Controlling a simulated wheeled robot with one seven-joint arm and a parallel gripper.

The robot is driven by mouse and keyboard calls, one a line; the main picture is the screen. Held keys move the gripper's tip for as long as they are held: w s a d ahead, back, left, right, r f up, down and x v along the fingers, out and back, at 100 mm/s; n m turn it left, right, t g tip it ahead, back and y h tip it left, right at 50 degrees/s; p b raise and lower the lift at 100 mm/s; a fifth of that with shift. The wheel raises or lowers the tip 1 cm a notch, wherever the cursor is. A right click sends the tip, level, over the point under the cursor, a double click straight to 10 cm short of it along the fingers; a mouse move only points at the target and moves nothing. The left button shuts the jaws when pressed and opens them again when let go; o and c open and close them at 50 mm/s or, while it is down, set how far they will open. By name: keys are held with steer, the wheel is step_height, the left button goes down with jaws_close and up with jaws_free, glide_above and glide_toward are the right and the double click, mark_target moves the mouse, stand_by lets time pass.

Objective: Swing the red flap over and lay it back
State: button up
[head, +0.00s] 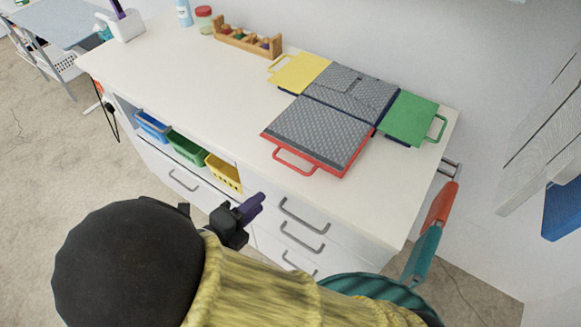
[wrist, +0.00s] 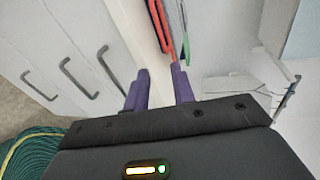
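The red flap (head: 318,134) lies at the front of a folding board on the white cabinet top. Its upper face is grey and textured, with a red edge and a red loop handle (head: 295,162) toward the cabinet's front edge. A red strip (wrist: 162,28) shows at the top of the wrist view, ahead of my fingers. My gripper (head: 254,207) has purple fingers and hangs in front of the cabinet, left of the red handle and apart from it. In the wrist view the fingers (wrist: 161,80) stand apart with nothing between them.
The board's yellow flap (head: 300,72) and green flap (head: 409,118) lie out to the sides. Blue, green and yellow bins (head: 223,172) sit below the top, beside drawers with protruding handles (head: 303,217). A wooden rack (head: 247,40) stands behind. The left cabinet top is largely clear.

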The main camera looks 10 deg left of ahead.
mark_target(291, 166)
steer(key=shift+s+a+n+t+y, duration=0.4)
steer(key=shift+a+n, duration=0.35)
steer(key=shift+n, duration=0.05)
steer(key=shift+d, duration=0.1)
steer(key=x, duration=1.7)
steer(key=shift+w+d+b, duration=0.1)
steer(key=shift+w+b, duration=0.05)
steer(key=shift+b, duration=0.15)
jaws_close()
